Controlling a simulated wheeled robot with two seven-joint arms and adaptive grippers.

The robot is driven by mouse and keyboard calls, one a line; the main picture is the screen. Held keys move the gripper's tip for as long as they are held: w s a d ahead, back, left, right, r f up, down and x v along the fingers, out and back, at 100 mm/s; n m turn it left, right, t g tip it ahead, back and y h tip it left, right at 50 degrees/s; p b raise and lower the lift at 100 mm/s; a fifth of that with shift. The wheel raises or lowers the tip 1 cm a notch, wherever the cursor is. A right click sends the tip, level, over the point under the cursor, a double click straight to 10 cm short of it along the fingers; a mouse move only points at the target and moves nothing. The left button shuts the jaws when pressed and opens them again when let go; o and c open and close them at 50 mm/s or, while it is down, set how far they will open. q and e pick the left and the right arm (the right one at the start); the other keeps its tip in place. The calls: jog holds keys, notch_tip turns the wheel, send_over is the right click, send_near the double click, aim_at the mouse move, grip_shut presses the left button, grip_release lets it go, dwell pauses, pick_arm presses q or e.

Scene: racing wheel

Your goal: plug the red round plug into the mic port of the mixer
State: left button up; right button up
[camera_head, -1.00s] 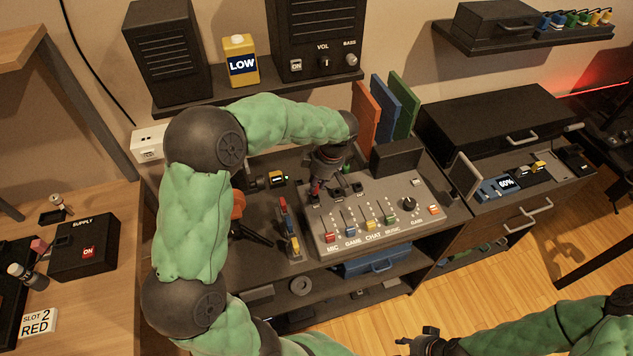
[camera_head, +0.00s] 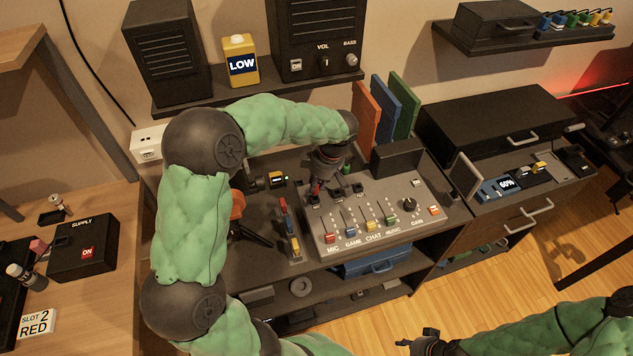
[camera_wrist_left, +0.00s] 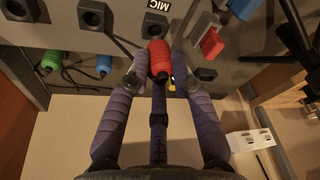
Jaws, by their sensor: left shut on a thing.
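The red round plug (camera_wrist_left: 160,60) is between the fingertips of my left gripper (camera_wrist_left: 157,80), which is shut on it. In the head view my left gripper (camera_head: 317,186) is low over the back left of the grey mixer (camera_head: 345,238). In the left wrist view the red plug's front end is at a dark port (camera_wrist_left: 155,26) beside the MIC label (camera_wrist_left: 159,5). I cannot tell whether it is inside the port. A dark cable runs back from the plug between the fingers. My right gripper (camera_head: 415,342) is open and empty at the bottom, far from the mixer.
Green (camera_wrist_left: 52,61) and blue (camera_wrist_left: 104,65) plugs lie near the mixer's back edge in the left wrist view. A small tripod (camera_head: 250,233) stands left of the mixer. A black box (camera_head: 397,157) and upright colored panels stand behind it.

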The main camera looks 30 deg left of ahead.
dwell(0.5)
pick_arm(q)
jog(key=shift+f+b, duration=1.25)
jog(key=o, duration=1)
jog(key=shift+o, duration=0.2)
jog(key=v, duration=1.2)
jog(key=shift+a, duration=0.1)
